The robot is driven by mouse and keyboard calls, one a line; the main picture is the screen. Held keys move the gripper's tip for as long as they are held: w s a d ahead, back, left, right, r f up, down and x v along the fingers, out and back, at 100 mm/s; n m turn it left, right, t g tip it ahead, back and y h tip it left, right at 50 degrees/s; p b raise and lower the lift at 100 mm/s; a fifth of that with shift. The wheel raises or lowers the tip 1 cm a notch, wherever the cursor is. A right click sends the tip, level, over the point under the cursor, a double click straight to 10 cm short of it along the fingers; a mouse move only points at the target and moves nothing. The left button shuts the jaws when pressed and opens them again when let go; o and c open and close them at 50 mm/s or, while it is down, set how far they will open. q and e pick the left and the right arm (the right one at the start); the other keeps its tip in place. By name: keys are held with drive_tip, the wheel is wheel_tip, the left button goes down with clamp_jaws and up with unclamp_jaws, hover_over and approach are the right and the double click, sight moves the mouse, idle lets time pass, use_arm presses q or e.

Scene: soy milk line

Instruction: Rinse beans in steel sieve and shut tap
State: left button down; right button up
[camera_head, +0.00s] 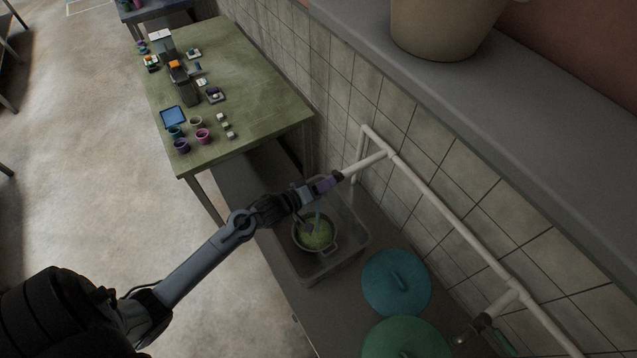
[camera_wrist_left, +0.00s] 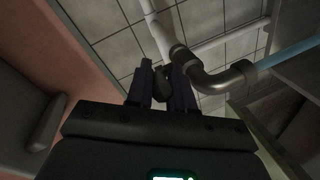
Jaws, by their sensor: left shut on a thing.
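My left gripper (camera_head: 329,183) reaches the wall pipe above the basin and is shut on the dark handle of the tap. In the left wrist view its two fingers (camera_wrist_left: 162,88) stand on either side of that small handle, beside the metal tap (camera_wrist_left: 187,60). A blue stream of water (camera_wrist_left: 290,56) leaves the spout, and the stream (camera_head: 317,217) falls into the steel sieve (camera_head: 333,250). Green beans (camera_head: 320,236) lie in the sieve. The sieve sits in a grey, see-through basin (camera_head: 352,250). In the head view my gripper mostly hides the tap. My right gripper is not in view.
A blue lid (camera_head: 396,283) and a green lid (camera_head: 405,342) lie near the basin. A white pipe (camera_head: 440,210) runs along the tiled wall to a second, green-handled tap (camera_head: 486,328). A green table (camera_head: 255,80) with small cups stands behind. A ledge with a pot (camera_head: 440,28) overhangs at right.

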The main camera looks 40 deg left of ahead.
use_arm(q)
drive_tip(key=shift+a+f, duration=0.1)
drive_tip(key=shift+a, duration=0.05)
idle(0.3)
drive_tip(key=c, duration=1.1)
unclamp_jaws()
drive_tip(key=shift+f, duration=0.15)
